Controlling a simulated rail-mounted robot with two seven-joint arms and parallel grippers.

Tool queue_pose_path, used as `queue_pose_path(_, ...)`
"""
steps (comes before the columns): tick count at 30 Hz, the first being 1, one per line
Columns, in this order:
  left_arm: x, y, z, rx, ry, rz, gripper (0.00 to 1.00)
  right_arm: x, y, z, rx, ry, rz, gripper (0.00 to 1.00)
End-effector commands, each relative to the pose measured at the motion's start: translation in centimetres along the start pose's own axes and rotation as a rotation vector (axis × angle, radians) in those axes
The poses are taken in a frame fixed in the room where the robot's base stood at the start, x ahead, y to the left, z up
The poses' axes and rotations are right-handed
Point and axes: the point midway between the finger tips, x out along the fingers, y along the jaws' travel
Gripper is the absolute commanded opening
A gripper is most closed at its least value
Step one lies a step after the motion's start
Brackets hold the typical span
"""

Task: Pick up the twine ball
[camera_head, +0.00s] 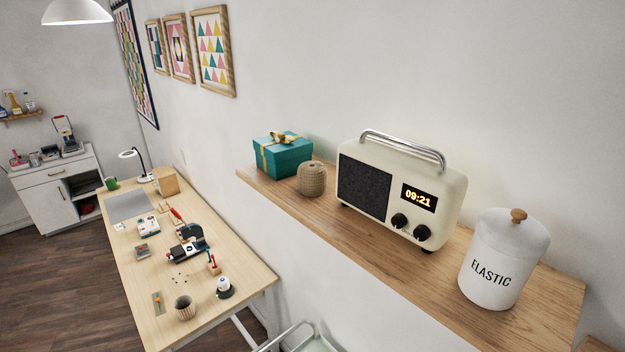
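The twine ball (312,179) is a small tan, ribbed ball standing on the wooden wall shelf (385,262). It sits between a teal gift box on its left and a cream radio on its right, close to the box. The whole front of the ball shows. Neither of my grippers is in the head view.
The teal gift box (283,155) with a gold bow, the cream radio (402,190) and a white ELASTIC canister (503,260) share the shelf. A wall stands behind it. Below left is a worktable (222,262) with several tools, a lamp (137,163) and a ribbed cup (184,308).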

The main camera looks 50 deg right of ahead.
Motion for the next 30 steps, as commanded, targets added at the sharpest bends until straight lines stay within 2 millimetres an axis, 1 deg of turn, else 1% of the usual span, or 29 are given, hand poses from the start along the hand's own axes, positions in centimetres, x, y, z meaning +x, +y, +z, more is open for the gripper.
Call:
queue_pose_path(1, -0.01, -0.04, 0.01, 0.001, 0.0, -0.001, 0.44, 0.0, 0.0, 0.0, 0.0, 0.0, 0.0, 0.39)
queue_pose_path(2, -0.01, -0.05, 0.01, 0.002, 0.0, -0.001, 0.47, 0.0, 0.01, 0.0, 0.0, 0.0, 0.0, 0.39)
queue_pose_path(18, -0.02, 0.24, -0.07, -0.008, 0.002, 0.006, 0.98, 0.0, 0.02, 0.0, 0.0, 0.0, 0.0, 0.39)
queue_pose_path(19, -0.02, 0.27, -0.07, -0.009, 0.002, 0.007, 1.0, 0.0, 0.02, 0.0, 0.0, 0.0, 0.0, 0.39)
queue_pose_path(30, -0.02, 0.32, -0.08, -0.011, 0.002, 0.008, 1.0, 0.0, 0.02, 0.0, 0.0, 0.0, 0.0, 0.39)
